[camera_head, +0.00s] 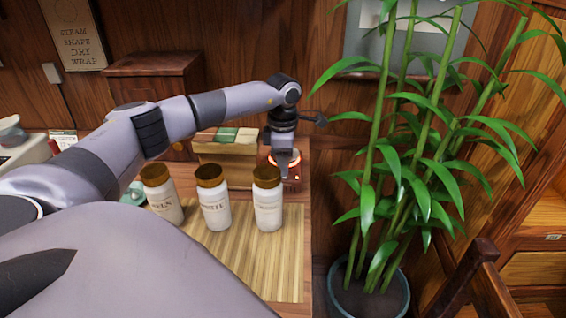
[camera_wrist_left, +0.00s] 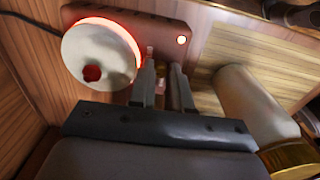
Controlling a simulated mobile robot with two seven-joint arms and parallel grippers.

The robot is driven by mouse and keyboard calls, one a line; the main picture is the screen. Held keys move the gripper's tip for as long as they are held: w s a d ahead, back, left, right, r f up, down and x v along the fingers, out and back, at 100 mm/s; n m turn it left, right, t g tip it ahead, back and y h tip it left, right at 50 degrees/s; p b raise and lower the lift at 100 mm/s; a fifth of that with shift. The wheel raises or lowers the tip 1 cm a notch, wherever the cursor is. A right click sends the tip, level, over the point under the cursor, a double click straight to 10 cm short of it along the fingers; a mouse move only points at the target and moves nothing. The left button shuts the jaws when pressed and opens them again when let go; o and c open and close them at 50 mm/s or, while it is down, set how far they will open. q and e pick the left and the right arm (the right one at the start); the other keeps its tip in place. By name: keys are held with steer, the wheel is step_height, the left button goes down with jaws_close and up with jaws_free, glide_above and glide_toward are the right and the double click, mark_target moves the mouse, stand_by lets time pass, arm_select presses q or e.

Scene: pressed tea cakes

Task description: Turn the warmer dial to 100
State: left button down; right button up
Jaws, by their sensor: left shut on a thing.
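The warmer (camera_wrist_left: 165,22) is a brown box on the wooden top. A round white piece with a red knob (camera_wrist_left: 92,73) sits within the ring in the left wrist view. My left gripper (camera_wrist_left: 163,68) points at the side of the warmer, its fingers close around a small pale piece, seemingly the dial (camera_wrist_left: 160,86). The dial's marks and setting cannot be read. My right gripper is not in view.
Three white jars with brown lids (camera_head: 215,208) stand on a bamboo mat (camera_head: 285,265), close in front of the warmer. A box (camera_head: 225,150) stands to its left. A potted bamboo plant (camera_head: 370,290) fills the right side. The front of the mat is clear.

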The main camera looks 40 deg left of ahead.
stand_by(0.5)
arm_select(q)
steer(key=c, duration=1.1)
jaws_free()
steer(key=shift+r, duration=0.1)
steer(key=shift+w+r+p, duration=0.1)
steer(key=shift+r+p, duration=0.4)
step_height(320, 180, up, 2)
steer(key=shift+p, duration=0.8)
step_height(320, 180, up, 4)
steer(key=shift+d+r, duration=0.1)
steer(key=shift+r, duration=0.35)
